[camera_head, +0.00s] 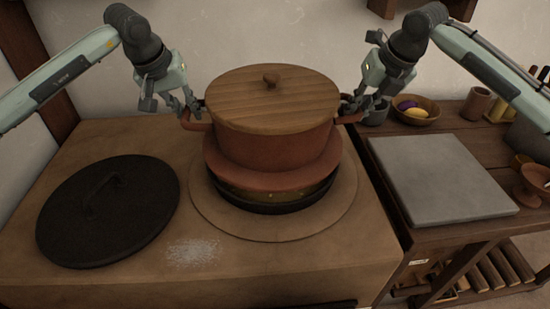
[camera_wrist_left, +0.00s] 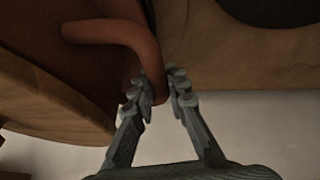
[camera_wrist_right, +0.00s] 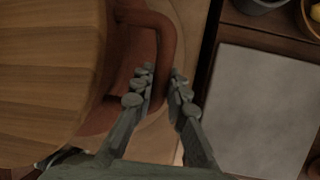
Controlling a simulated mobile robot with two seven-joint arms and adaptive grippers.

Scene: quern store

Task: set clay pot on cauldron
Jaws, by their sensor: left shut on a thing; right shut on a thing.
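The reddish-brown clay pot (camera_head: 272,150) has a wooden lid with a knob and a side handle at each end. It is right above the cauldron (camera_head: 272,207), whose dark rim and brassy band show below the pot's wide flange. I cannot tell whether the pot rests on it. My left gripper (camera_head: 188,108) is shut on the pot's left handle, also seen in the left wrist view (camera_wrist_left: 115,32). My right gripper (camera_head: 352,104) is shut on the right handle, also seen in the right wrist view (camera_wrist_right: 160,22). The cauldron's mouth is hidden.
A black round lid (camera_head: 108,212) with a handle lies on the clay stove (camera_head: 120,285) at left. At right, a wooden table (camera_head: 450,240) bears a grey slab (camera_head: 440,180), a bowl of produce (camera_head: 427,112) and cups. A pale powdery patch (camera_head: 193,253) marks the stove's front.

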